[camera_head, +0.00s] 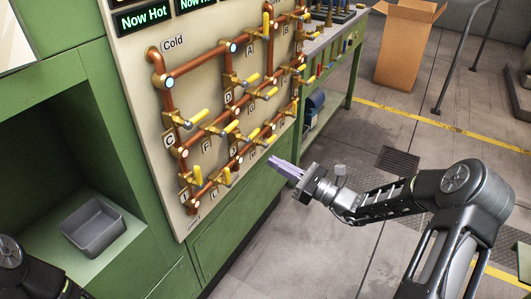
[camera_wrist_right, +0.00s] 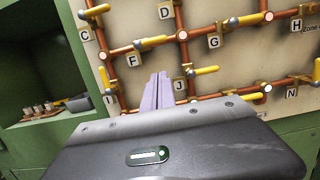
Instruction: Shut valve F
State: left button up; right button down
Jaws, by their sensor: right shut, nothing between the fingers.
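Valve F is on a horizontal copper pipe of the panel, just above the label F. Its yellow handle (camera_wrist_right: 150,43) points to the right, roughly along the pipe, in the right wrist view. Valve F (camera_head: 217,130) also shows small in the head view, left of the panel's middle. My right gripper (camera_head: 273,163) is shut and empty, with pale purple fingers. It is in front of the panel's lower right part, apart from valve F. In the wrist view its fingertips (camera_wrist_right: 160,76) appear below and right of the F handle. My left gripper is out of view.
Other yellow-handled valves crowd the pipes, including valve C (camera_wrist_right: 97,11), valve G (camera_wrist_right: 245,20) and valve J (camera_wrist_right: 205,70). A grey bin (camera_head: 93,228) sits in the green recess at left. A cardboard box (camera_head: 402,45) stands behind; the floor at right is largely open.

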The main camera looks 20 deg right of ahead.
jog(key=p, duration=0.2)
send_near(233, 128)
jog(key=w+a+f, duration=0.3)
jog(key=w+f, duration=0.1)
jog(key=r, duration=0.1)
jog(key=w+r, duration=0.1)
jog(key=a+r, duration=0.1)
jog(key=shift+w+r+p, duration=0.35)
jog(key=shift+w, duration=0.05)
jog(key=shift+w+d+r+n+y+b, duration=0.1)
jog(key=shift+r+n+y+b, duration=0.1)
jog(key=shift+n+b, duration=0.45)
jog(key=shift+r+n+y+b, duration=0.15)
jog(key=shift+n+b, duration=0.25)
jog(key=shift+n, duration=0.45)
jog(key=r+n+g+b, duration=0.1)
jog(key=n+b, duration=0.4)
jog(key=a+r+n+g+b, duration=0.1)
jog(key=r+n+b, duration=0.1)
jog(key=n+b, duration=0.3)
jog(key=s+r+n+g+b, duration=0.1)
jog(key=r+n+g+b, duration=0.1)
jog(key=n+b, duration=0.3)
jog(key=shift+s+a+r+n+y+b, duration=0.1)
jog(key=shift+a+r+n+y+b, duration=0.25)
jog(key=shift+b, duration=0.35)
jog(key=shift+d+f, duration=0.2)
jog(key=shift+d, duration=0.05)
